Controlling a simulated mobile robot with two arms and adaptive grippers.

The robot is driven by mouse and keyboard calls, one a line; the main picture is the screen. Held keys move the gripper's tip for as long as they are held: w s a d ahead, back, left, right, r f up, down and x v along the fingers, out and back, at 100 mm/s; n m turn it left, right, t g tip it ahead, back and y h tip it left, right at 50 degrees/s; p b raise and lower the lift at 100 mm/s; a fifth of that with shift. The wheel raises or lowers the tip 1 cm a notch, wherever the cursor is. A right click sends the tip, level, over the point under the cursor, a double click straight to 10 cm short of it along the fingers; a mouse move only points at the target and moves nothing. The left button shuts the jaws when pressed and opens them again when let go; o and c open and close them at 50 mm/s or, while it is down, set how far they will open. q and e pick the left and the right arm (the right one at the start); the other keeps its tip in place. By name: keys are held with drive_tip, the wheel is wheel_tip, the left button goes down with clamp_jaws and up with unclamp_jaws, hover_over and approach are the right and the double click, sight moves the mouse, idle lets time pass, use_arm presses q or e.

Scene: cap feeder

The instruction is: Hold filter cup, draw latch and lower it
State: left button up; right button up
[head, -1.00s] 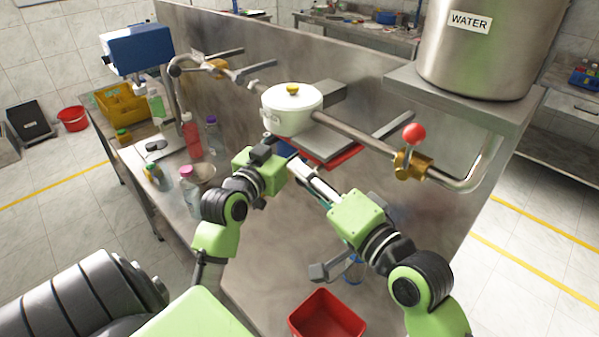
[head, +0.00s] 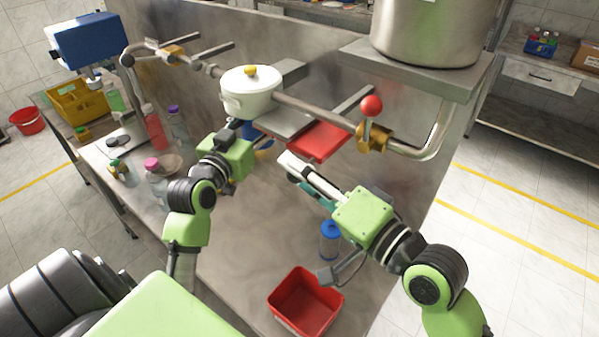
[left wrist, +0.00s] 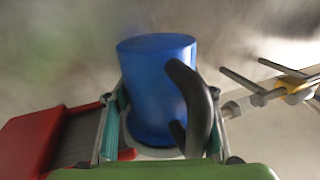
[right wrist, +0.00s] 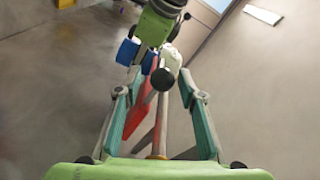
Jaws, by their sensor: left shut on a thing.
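The blue filter cup (left wrist: 155,90) with a black curved handle (left wrist: 192,105) stands between my left gripper's fingers in the left wrist view. My left gripper (head: 247,132) is shut on it below the white pot; only a blue patch of the cup shows in the head view. My right gripper (head: 289,166) is open, to the right of the cup and apart from it. In the right wrist view its fingers (right wrist: 160,85) are spread wide. A black round knob (right wrist: 162,79) shows between them; I cannot tell whether it is the latch or how near it is.
A red plate (head: 320,141) and brass valve (head: 372,138) with a red-ball lever (head: 372,106) are at the wall. The white pot (head: 248,95) is above the left gripper. A red bin (head: 283,307) and blue-lidded jar (head: 330,240) stand in front. Bottles crowd the left.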

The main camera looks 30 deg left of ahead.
use_arm(q)
drive_tip(key=shift+a, duration=0.15)
use_arm(e)
drive_tip(key=shift+s+d, duration=0.1)
drive_tip(key=shift+d, duration=0.05)
drive_tip(key=v, duration=1.1)
drive_tip(key=shift+d, duration=0.3)
use_arm(q)
drive_tip(key=shift+r, duration=0.1)
use_arm(e)
drive_tip(key=shift+f, duration=0.1)
